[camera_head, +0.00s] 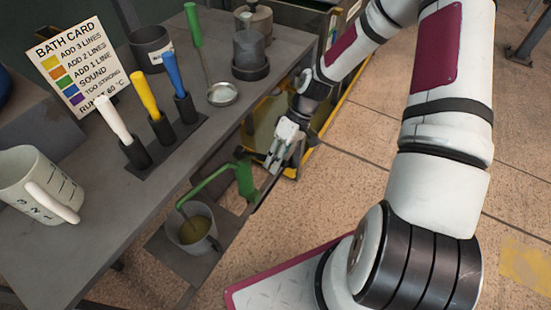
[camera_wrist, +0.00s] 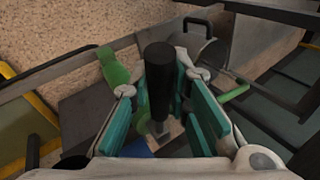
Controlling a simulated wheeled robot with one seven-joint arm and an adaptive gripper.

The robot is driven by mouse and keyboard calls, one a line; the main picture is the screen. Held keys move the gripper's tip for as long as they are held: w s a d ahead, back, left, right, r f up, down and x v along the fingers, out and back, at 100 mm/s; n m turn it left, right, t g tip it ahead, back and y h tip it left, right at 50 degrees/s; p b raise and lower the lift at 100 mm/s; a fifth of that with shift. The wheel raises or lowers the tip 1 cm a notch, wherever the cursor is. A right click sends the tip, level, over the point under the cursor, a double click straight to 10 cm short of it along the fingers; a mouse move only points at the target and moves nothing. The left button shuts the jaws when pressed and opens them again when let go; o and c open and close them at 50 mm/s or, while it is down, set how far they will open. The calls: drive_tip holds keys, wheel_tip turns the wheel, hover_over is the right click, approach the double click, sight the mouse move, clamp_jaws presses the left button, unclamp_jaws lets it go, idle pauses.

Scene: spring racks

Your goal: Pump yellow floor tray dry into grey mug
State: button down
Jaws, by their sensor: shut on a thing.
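A green pump (camera_head: 244,180) stands beside the bench, its curved spout reaching over a grey mug (camera_head: 177,237) on a low stand. Yellowish-brown liquid shows inside the mug. A yellow tray edge (camera_head: 291,173) shows at floor level beyond the pump; its inside is mostly hidden by my arm and the bench. My gripper (camera_head: 279,150) is above and behind the pump. In the wrist view my gripper's teal pads (camera_wrist: 170,115) are around an upright black handle (camera_wrist: 158,80). Green pump parts (camera_wrist: 112,66) show below; how the handle joins them is partly hidden.
The bench (camera_head: 205,130) holds a large white jug (camera_head: 38,187), white, yellow and blue sticks in black holders, a ladle (camera_head: 222,94), a dark mug (camera_head: 151,47) and a bath card (camera_head: 76,65). The floor (camera_head: 400,235) to the right is largely clear apart from my base.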

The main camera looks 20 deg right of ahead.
drive_tip(key=shift+s+d+f+t+y, duration=0.2)
drive_tip(key=shift+f+t+y, duration=0.2)
drive_tip(key=shift+f, duration=0.3)
wheel_tip(320, 180, down, 7)
drive_tip(key=n+t+y+b, duration=0.2)
drive_tip(key=t+y+b, duration=0.1)
drive_tip(key=t, duration=0.1)
drive_tip(key=shift+w+a+f+y, duration=0.2)
drive_tip(key=shift+w+y, duration=0.15)
drive_tip(key=shift+y, duration=0.05)
drive_tip(key=c, duration=1.5)
unclamp_jaws()
drive_tip(key=shift+f, duration=0.1)
drive_tip(key=v, duration=1.2)
